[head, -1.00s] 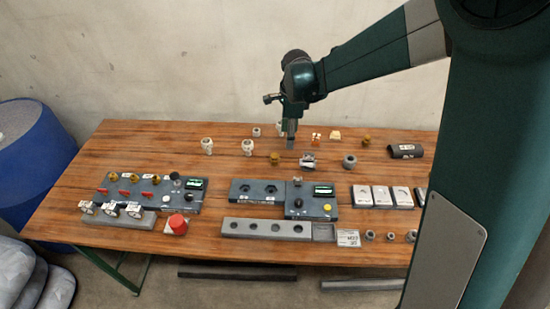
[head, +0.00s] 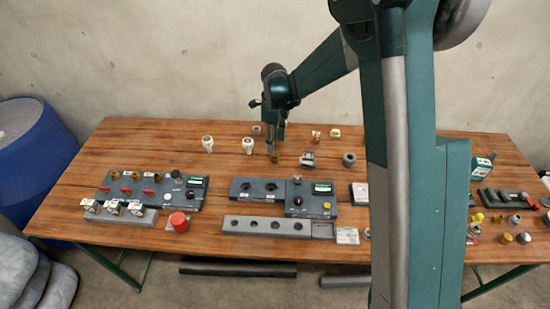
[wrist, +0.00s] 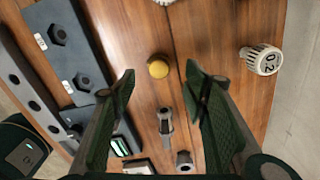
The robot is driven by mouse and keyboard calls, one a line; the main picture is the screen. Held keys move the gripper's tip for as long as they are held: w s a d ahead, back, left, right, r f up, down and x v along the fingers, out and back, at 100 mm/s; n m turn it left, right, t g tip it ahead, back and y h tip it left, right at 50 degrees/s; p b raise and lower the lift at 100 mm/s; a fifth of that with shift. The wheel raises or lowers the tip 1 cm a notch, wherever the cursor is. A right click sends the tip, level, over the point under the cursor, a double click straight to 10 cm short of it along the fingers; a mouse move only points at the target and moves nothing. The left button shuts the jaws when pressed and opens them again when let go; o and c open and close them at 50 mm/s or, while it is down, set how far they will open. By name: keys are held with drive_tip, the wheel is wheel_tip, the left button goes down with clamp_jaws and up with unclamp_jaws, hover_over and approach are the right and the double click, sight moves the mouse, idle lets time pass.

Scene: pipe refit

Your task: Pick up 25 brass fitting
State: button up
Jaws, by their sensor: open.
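A brass fitting (head: 276,159) stands on the wooden table behind the dark plate with two hexagonal holes. In the wrist view the brass fitting (wrist: 158,67) shows as a round yellow top, between and beyond my fingertips. No number is readable on it. My gripper (head: 272,150) is open and empty, pointing down just above the fitting; in the wrist view its two fingers (wrist: 160,80) are spread wide on either side. Whether the fingertips reach down beside the fitting cannot be told.
White labelled fittings (head: 248,145) stand left and behind; one (wrist: 262,60) is near the right finger. The dark two-hole plate (head: 257,200) lies in front. My arm hides part of the table's right.

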sight(275, 154)
drive_tip(key=shift+f, duration=1.3)
drive_tip(key=shift+s+d+f+b, duration=0.15)
drive_tip(key=shift+f+b, duration=0.5)
drive_tip(key=shift+f, duration=2)
drive_tip(key=c, duration=0.9)
